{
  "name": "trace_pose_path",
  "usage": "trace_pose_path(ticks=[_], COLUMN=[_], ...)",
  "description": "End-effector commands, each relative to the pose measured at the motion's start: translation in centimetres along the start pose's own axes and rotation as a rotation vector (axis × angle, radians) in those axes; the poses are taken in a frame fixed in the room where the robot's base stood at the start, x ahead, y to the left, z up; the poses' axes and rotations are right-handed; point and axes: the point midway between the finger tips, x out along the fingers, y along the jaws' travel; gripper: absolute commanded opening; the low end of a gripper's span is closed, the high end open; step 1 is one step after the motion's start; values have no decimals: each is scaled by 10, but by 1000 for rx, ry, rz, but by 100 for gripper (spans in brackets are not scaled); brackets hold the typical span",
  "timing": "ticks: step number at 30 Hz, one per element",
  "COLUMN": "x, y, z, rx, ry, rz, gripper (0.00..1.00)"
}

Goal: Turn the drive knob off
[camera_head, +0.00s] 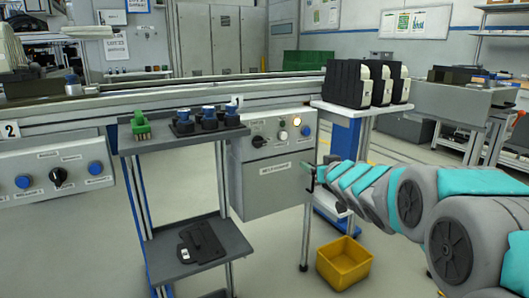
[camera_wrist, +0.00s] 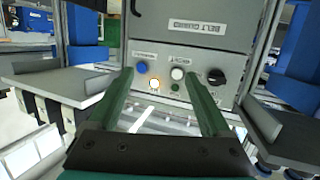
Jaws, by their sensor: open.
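A grey control box (camera_head: 273,160) stands at the middle of the head view. It carries a black knob (camera_head: 259,141), a white button (camera_head: 282,135), a blue button (camera_head: 306,131) and a lit lamp (camera_head: 297,121). The wrist view shows this panel upside down, with the black knob (camera_wrist: 216,77) right of my fingers and the lit lamp (camera_wrist: 154,85) between them. My gripper (camera_wrist: 157,73) is open and empty, facing the panel and apart from the knob. In the head view, my gripper (camera_head: 311,178) is right of the box. The knob's small lettering is unreadable.
Another panel (camera_head: 110,165) at the left has a black knob (camera_head: 59,176) between blue buttons. A grey shelf stand (camera_head: 183,141) holds green and blue-black items, left of the box. A yellow bin (camera_head: 343,264) sits on the floor. Black-and-white units (camera_head: 366,84) stand on a table behind my arm.

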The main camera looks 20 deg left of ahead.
Motion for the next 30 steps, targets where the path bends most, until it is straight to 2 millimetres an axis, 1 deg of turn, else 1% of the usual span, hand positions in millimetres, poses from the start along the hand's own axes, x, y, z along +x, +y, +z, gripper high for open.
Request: trace_pose_path(ticks=[1, 3, 6, 9, 14, 24, 30], x=[18, 32, 42, 46, 55, 96, 112], y=[-25, -54, -86, -103, -112, -125, -130], z=[-5, -15, -24, -31, -34, -41, -47], rx=[-5, -8, -8, -8, -7, -7, -7], ry=[54, 117, 176, 213, 222, 218, 220], rz=[-70, -155, -247, -300, -320, -316, -316], gripper=[82, 82, 82, 82, 82, 82, 82])
